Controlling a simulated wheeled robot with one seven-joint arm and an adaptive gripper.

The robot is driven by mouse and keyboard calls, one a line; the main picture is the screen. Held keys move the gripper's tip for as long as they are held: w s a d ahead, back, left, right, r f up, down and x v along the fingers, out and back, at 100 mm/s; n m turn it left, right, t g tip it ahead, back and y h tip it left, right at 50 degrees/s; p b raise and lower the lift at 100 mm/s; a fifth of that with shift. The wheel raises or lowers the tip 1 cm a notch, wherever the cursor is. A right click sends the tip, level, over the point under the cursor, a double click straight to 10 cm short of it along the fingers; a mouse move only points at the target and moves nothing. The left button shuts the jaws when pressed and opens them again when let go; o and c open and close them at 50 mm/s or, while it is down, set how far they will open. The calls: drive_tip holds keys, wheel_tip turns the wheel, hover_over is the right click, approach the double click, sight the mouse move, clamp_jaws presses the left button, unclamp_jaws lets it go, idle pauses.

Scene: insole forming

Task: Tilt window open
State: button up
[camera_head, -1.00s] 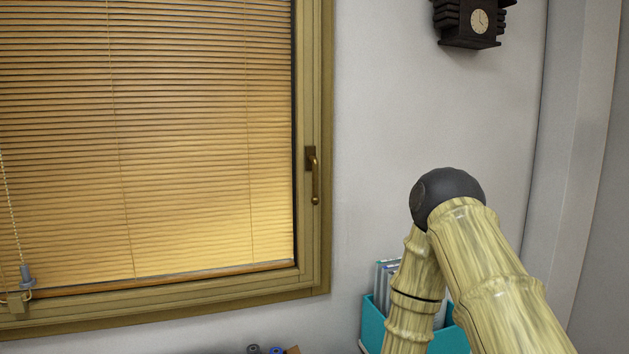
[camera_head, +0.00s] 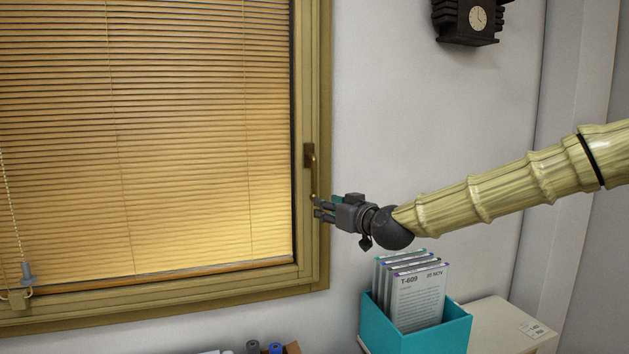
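The window (camera_head: 312,235) has a wooden frame and looks closed. Lowered blinds (camera_head: 180,140) cover its glass. Its brass handle (camera_head: 313,170) is on the right side of the frame and points down. My gripper (camera_head: 318,210) reaches in from the right, with its dark fingers at the lower end of the handle. The fingers look parted, one above the other. The handle's lower tip is partly hidden near the fingers, and I cannot tell whether they touch it.
A dark clock (camera_head: 467,20) hangs on the wall at the upper right. A bead chain (camera_head: 12,220) hangs at the left of the blinds. The wall between window and clock is clear.

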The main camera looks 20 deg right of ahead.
drive_tip(key=t, duration=0.1)
approach(316, 177)
drive_tip(key=shift+p+x, duration=1.95)
drive_tip(key=shift+x, duration=3.5)
drive_tip(key=shift+r, duration=0.1)
drive_tip(key=shift+c, duration=0.2)
clamp_jaws()
